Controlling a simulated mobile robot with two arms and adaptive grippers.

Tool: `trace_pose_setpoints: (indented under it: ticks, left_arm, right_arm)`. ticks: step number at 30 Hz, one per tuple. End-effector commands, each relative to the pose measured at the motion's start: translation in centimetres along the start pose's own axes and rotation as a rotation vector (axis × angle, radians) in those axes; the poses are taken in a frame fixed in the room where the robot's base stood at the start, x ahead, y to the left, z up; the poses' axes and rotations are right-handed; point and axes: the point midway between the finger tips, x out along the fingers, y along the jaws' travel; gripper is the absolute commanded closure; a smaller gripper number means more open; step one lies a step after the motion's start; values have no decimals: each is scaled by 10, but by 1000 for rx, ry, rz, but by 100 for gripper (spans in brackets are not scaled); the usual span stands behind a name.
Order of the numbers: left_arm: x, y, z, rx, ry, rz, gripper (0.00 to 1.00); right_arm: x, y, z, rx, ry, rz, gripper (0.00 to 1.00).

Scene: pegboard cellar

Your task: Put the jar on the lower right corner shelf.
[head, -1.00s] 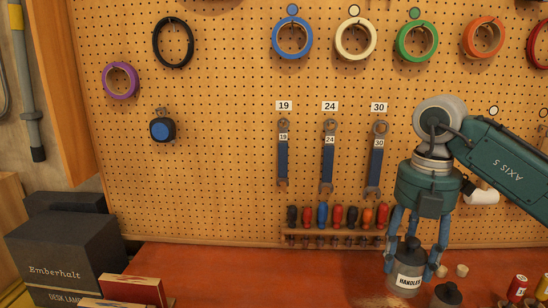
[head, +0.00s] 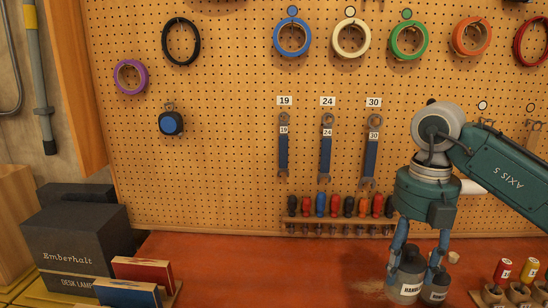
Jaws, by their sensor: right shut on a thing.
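The jar (head: 405,290) is grey with a dark lid and a white label that reads roughly "HANDLES", partly cut off from sight. It is upright near the bottom of the head view. My right gripper (head: 416,266) points down from above with its blue fingers on either side of the jar, shut on it. Whether the jar's base touches the bench cannot be told. My left gripper is not in view. The lower right corner shelf is not in view.
A smaller dark jar (head: 436,288) stands right beside the held jar. Dark boxes (head: 75,245) stand at the left. Screwdrivers (head: 335,207) and wrenches hang on the pegboard behind.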

Motion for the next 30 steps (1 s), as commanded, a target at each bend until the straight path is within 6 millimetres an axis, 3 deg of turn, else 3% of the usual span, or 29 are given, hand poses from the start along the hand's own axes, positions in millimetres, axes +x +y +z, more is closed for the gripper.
trace_pose_setpoints:
  ticks: [8,30]
  left_arm:
    - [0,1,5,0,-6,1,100]
    - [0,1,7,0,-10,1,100]
  right_arm:
    - [10,2,-11,-408,-6,-1,100]
    - [55,2,-63,-2103,-6,-14,100]
